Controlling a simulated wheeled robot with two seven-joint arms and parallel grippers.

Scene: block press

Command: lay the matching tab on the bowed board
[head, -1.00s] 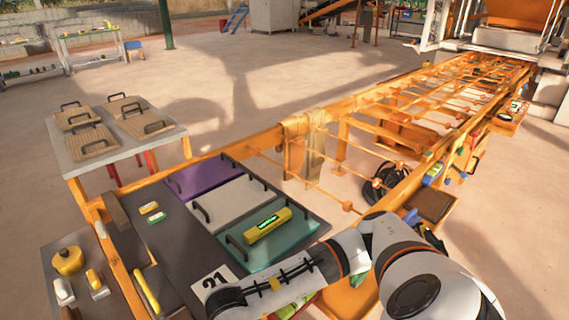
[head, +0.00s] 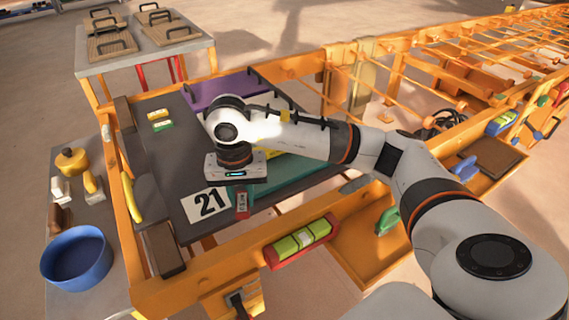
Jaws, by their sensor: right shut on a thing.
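My right gripper (head: 240,191) points down over the near edge of the dark table, beside the teal board (head: 285,180). It is shut on a small red tab (head: 242,204); its fingers are mostly hidden under the wrist. A yellow tab (head: 158,114) and a green tab (head: 162,126) lie on the dark tabletop to the left. A purple board (head: 222,90) lies at the back of the table. My arm covers the board between and much of the teal one. I cannot tell which board is bowed. My left gripper is not in view.
A blue bowl (head: 76,258) stands at lower left. Wooden boards (head: 110,42) lie on a back table.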

